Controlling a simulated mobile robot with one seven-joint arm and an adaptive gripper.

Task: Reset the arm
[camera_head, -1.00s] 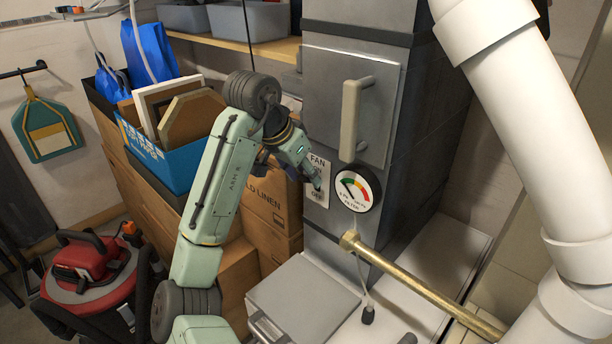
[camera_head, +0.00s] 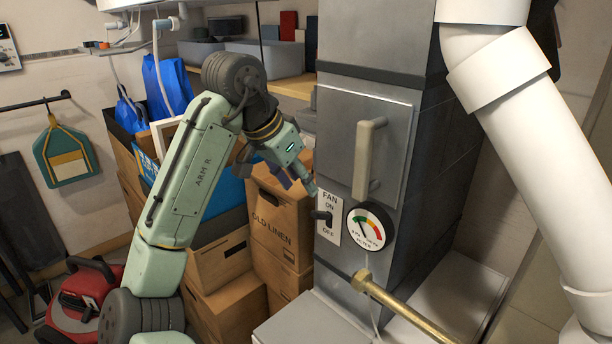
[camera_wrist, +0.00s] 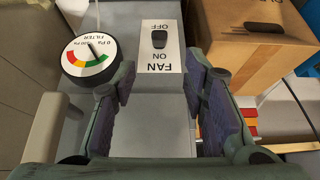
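My gripper (camera_head: 298,182) is at the end of the bent green arm, in front of and up-left of the fan switch plate (camera_head: 329,218). In the wrist view my gripper (camera_wrist: 162,110) has its two purple-padded fingers wide apart, with nothing between them but a view of the furnace front. The fan switch plate also shows upside down in the wrist view (camera_wrist: 156,70), beyond the fingertips. Its dark switch (camera_wrist: 159,38) sits between the ON and OFF marks; I cannot tell its setting. The gripper looks clear of it.
A round filter gauge (camera_head: 368,227) and a furnace door handle (camera_head: 368,158) are close to the right of the gripper. Cardboard boxes (camera_head: 281,222) stand behind the arm. A brass pipe (camera_head: 410,312) juts out below, and a thick white pipe (camera_head: 530,170) runs down the right.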

